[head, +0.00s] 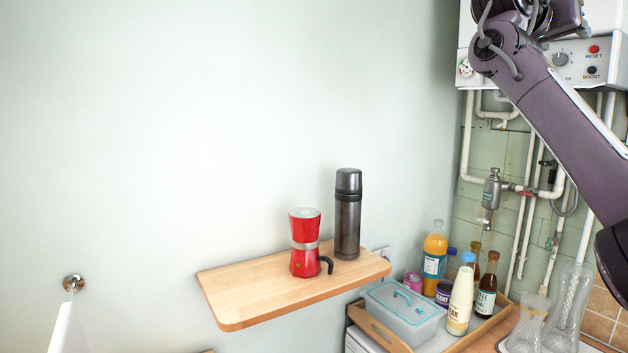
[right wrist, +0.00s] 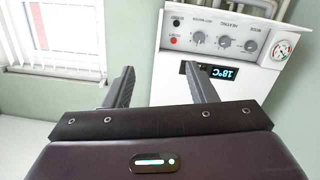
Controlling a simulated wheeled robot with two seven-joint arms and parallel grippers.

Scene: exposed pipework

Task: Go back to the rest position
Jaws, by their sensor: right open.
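My right arm (head: 565,125) reaches up from the right edge of the head view, its wrist at the top edge in front of the white boiler (head: 606,75). In the right wrist view my right gripper (right wrist: 160,82) is open, its two dark fingers spread with nothing between them. The boiler's front with its knobs, gauge and blue display (right wrist: 222,72) shows beyond the fingers, apart from them as far as I can tell. My left gripper is not in view.
A wooden shelf (head: 240,300) carries a red moka pot (head: 304,262) and a dark flask (head: 347,215). Below right are a tray with bottles, a lidded box (head: 402,312) and glass vases (head: 566,310). White pipes (head: 468,140) run under the boiler. The wall at left is mostly bare.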

